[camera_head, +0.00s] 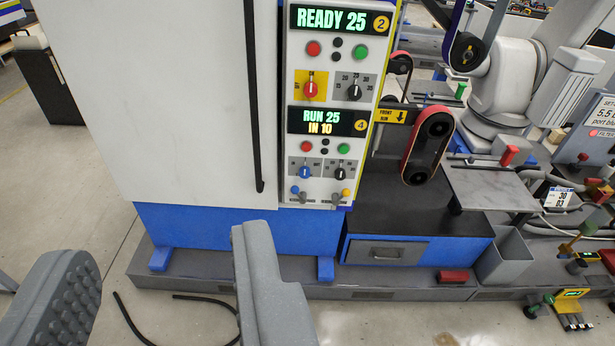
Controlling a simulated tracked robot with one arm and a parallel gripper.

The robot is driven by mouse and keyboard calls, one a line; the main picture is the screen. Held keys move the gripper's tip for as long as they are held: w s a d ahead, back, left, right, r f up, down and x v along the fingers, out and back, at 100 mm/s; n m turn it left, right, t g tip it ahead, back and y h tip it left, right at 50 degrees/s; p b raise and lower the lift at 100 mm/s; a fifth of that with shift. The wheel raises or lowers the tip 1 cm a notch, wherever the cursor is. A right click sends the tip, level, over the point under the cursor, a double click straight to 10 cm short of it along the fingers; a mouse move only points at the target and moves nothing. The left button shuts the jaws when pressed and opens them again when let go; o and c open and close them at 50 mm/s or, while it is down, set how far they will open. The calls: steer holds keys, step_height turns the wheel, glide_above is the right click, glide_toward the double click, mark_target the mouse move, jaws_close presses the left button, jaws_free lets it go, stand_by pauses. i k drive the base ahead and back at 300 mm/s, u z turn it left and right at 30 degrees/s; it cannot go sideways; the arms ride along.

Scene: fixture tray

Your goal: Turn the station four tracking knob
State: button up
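The station four panel is the lower half of the control column (326,150), under a display (320,121) reading "RUN 25 IN 10" with a yellow 4 badge. It has a blue knob (304,172) on the left and a black knob (340,173) on the right, both on grey dial plates. Below them are small blue-tipped (295,190) and yellow-tipped (346,192) controls beside grey levers. The labels are too small to read, so I cannot tell which is the tracking knob. My gripper (163,250) is open and empty, its fingers wide apart, below and left of the panel, touching nothing visible.
The station two panel above has a red knob (311,88) on yellow. A white cabinet (160,100) with a black vertical handle stands left. A belt sander (428,146) and dark table stand right. A black cable (205,300) lies on the floor.

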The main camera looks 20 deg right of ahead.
mark_target(305, 172)
steer(key=i, duration=1)
